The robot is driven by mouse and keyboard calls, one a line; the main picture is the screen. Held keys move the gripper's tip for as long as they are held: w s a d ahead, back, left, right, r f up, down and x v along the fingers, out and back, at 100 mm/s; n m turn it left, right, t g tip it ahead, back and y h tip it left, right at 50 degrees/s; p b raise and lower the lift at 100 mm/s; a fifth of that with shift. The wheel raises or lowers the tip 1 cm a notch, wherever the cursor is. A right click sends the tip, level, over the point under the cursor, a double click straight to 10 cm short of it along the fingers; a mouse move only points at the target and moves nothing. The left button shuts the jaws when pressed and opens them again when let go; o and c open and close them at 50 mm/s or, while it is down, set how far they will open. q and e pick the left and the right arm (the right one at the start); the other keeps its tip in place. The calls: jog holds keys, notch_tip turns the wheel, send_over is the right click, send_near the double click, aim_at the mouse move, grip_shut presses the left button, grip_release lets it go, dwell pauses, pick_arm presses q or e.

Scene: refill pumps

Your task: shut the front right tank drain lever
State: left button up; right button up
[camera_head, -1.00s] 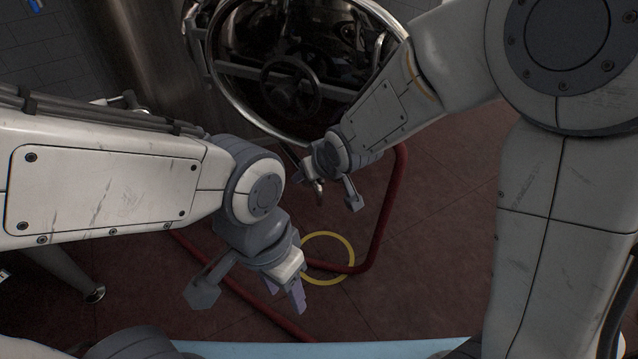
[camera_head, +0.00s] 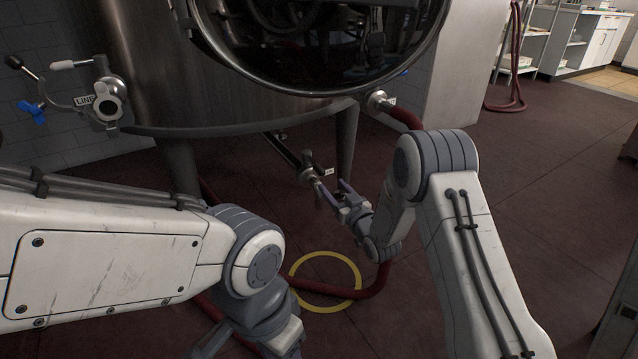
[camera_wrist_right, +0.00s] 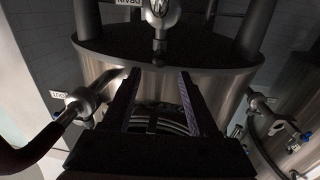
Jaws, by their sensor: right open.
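The drain valve (camera_head: 311,176) sits at the end of a pipe under the steel tank, by a small white label (camera_head: 328,171). Its lever is small and dark, and its exact angle is hard to tell. My right gripper (camera_head: 331,192) is open and empty beside the valve; I cannot tell whether it touches it. In the right wrist view its two fingers (camera_wrist_right: 158,80) are apart, with a metal valve fitting (camera_wrist_right: 159,14) beyond their tips at the top. My left gripper (camera_head: 248,343) is at the bottom edge, fingers apart, tips cut off.
The tank (camera_head: 150,95) stands on legs behind the valve. A red hose (camera_head: 374,287) runs from a side fitting (camera_head: 379,101) behind my right arm to the floor, across a yellow ring (camera_head: 325,306). Another valve (camera_head: 110,100) is at the tank's left. Open floor (camera_head: 540,190) lies right.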

aim_at(319, 170)
jog(key=b+x, duration=0.3)
jog(key=x, duration=0.6)
jog(key=shift+f+b, duration=0.1)
jog(key=shift+b, duration=0.3)
jog(key=shift+w+a, duration=0.25)
jog(key=shift+w, duration=0.4)
jog(key=shift+c, duration=0.3)
grip_shut()
